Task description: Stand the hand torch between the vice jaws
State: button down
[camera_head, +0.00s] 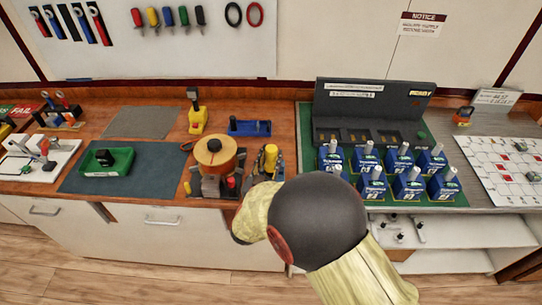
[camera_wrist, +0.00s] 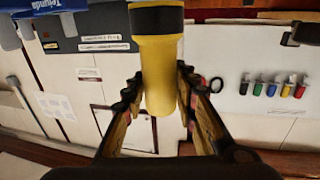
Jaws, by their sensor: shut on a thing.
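The hand torch (camera_wrist: 160,65) is yellow with a black band and a wide yellow-and-black end, seen between my fingers in the wrist view. My gripper (camera_wrist: 158,84) is shut on its yellow body. In the head view the torch (camera_head: 271,156) shows upright at the bench's front edge, with my gripper (camera_head: 264,170) around it, partly hidden by my arm. Grey metal blocks (camera_head: 212,186), perhaps the vice, stand just left of my gripper, below a round brown-orange object. I cannot make out the jaw gap or whether the torch touches them.
The round brown-orange object (camera_head: 215,152) stands close left of my gripper. Several blue breakers (camera_head: 368,160) stand to the right. A green tray (camera_head: 106,161) lies on a dark mat (camera_head: 155,178) at left.

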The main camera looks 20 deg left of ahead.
aim_at(269, 173)
jog(key=shift+f+b, duration=2.3)
jog(key=shift+f, duration=0.75)
dwell(0.5)
jog(key=c, duration=1.4)
grip_release()
jog(key=shift+o, duration=0.4)
jog(key=shift+f, duration=0.1)
jog(key=s, duration=1.2)
jog(key=shift+d, duration=0.15)
